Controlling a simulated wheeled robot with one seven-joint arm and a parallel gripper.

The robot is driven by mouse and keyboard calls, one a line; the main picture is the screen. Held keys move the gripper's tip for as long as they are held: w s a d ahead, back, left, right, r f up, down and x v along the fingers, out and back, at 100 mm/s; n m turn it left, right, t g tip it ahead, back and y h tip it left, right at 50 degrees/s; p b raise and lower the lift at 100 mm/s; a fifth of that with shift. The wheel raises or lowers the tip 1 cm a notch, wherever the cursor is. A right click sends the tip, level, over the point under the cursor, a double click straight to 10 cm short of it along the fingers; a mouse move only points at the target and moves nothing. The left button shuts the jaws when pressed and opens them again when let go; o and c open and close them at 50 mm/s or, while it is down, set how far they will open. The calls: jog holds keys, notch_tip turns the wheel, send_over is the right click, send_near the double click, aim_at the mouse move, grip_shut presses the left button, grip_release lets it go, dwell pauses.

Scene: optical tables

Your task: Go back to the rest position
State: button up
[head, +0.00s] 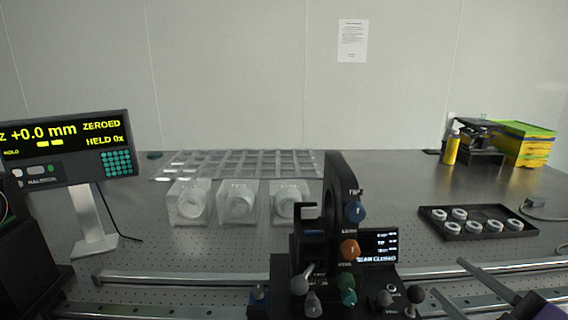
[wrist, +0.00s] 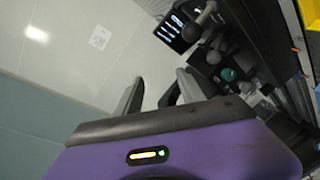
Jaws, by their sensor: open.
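My gripper (head: 468,287) shows at the lower right of the head view, its two grey fingers apart with nothing between them. In the wrist view my gripper (wrist: 158,88) also has its fingers spread, with its purple body below. In the head view it is to the right of a black instrument (head: 341,185) with coloured knobs and a small screen (head: 379,246). The instrument's knobs and screen also show at the upper right of the wrist view. The fingers look clear of the instrument, though the exact gap is hard to tell.
A display on a stand (head: 70,150) is at left. Three clear blocks (head: 238,203) stand before a clear grid rack (head: 165,172). A black tray (head: 433,226) with several rings lies at right, and a yellow bottle (head: 451,150) behind. Metal rails (head: 180,277) cross the front.

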jog(key=s+d+f+m+t+h+p, duration=0.25)
jog(key=s+f+m+h, duration=0.4)
jog(key=m, duration=0.65)
jog(key=s+a+f+g+y+p, duration=0.1)
jog(key=s+a, duration=0.2)
jog(key=s, duration=0.5)
jog(key=s+a+f+g+y+p, duration=0.1)
jog(key=s+a+f+g+p, duration=0.1)
jog(key=s, duration=0.7)
jog(key=s+a+f+n+g+y+p, duration=0.1)
jog(key=s+a, duration=0.3)
jog(key=s, duration=0.4)
jog(key=shift+s+a+f+p, duration=0.2)
jog(key=shift+a+f+p, duration=0.2)
jog(key=shift+f+p, duration=0.2)
